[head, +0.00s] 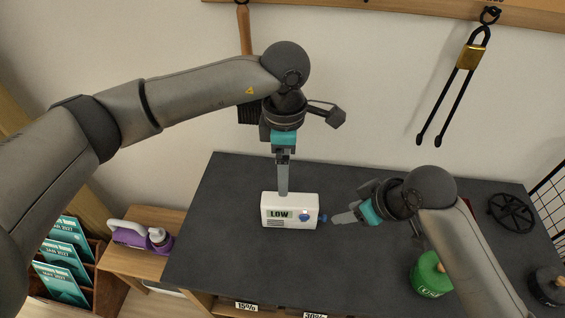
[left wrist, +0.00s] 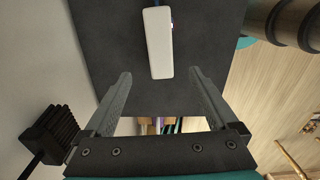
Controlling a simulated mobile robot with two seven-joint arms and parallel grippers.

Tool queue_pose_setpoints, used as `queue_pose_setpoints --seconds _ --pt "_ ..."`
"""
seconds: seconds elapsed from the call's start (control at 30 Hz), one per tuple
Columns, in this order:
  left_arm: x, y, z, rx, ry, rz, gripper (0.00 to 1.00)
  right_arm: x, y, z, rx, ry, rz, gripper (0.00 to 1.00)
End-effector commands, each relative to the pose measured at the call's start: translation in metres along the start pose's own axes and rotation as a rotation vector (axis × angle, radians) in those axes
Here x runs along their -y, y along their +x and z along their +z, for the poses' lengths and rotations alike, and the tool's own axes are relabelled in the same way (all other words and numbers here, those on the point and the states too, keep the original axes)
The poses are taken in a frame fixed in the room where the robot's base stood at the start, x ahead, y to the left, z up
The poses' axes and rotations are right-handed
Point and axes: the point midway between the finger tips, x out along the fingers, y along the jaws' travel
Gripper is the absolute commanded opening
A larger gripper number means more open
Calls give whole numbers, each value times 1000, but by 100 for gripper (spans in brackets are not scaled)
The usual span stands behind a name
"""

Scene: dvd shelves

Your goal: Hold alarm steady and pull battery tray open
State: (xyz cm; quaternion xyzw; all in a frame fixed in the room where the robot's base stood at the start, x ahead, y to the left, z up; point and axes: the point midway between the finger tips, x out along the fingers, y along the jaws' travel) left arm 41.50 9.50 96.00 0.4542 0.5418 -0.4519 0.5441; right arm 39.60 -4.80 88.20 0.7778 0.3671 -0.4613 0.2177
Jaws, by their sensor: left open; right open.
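The white alarm (head: 290,222), with a "LOW" display and a blue button, sits on the dark tabletop. A small blue tab (head: 323,219) sticks out of its right side; I take it to be the battery tray's pull. My left gripper (head: 283,192) points down at the alarm's back top edge in the head view. In the left wrist view its fingers (left wrist: 164,82) are spread, and the alarm (left wrist: 158,45) lies beyond the tips, not clasped. My right gripper (head: 338,219) is open, pointing left, its tips just right of the blue tab. Contact there cannot be told.
The dark tabletop (head: 225,240) is clear left of the alarm. A green weight-like object (head: 430,276) stands at the right front, near my right arm. A black round rack (head: 512,212) lies at the far right. Tongs (head: 468,57) hang on the wall.

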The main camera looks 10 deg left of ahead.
Motion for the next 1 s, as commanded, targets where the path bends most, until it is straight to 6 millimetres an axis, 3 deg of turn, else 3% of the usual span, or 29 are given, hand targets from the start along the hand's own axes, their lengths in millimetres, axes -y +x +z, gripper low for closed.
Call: queue_pose_setpoints --seconds 0.6,0.8,1.0 --pt "2 117 -1 -2 -4 -7 92 0 0 0 0 0 0 50" --pt "2 137 -1 -1 -4 -5 92 0 0 0 0 0 0 50" --pt "2 142 -1 0 -3 -4 92 0 0 0 0 0 0 50"
